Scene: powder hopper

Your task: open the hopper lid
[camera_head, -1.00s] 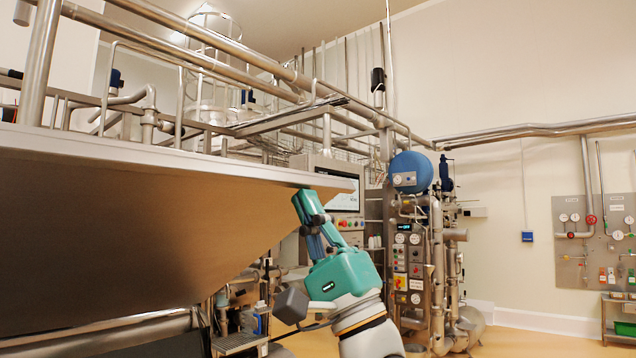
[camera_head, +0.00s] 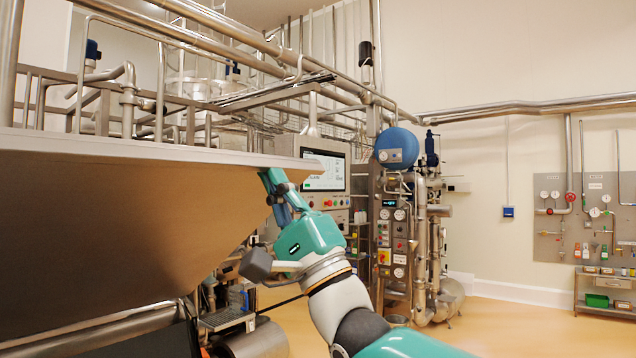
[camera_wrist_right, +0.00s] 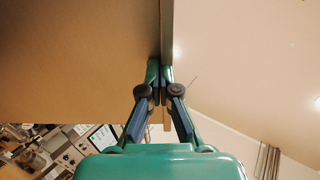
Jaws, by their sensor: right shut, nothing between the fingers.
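A broad brown metal surface (camera_head: 90,220) with a pale thin rim (camera_head: 150,152) fills the left of the head view. The rim looks like the edge of the hopper lid; where the lid ends and the hopper wall begins, I cannot tell. My right gripper (camera_head: 271,180) is shut and empty, pointing up at the underside of the rim near its right end. In the right wrist view the closed fingertips (camera_wrist_right: 160,70) are at the edge of the brown panel (camera_wrist_right: 80,60); whether they touch it is unclear. My left gripper is out of view.
Pipes and railings (camera_head: 180,100) stand above and behind the rim. A control panel with a screen (camera_head: 323,170) and a blue tank (camera_head: 397,148) are behind my right arm. Open floor (camera_head: 510,320) lies to the right.

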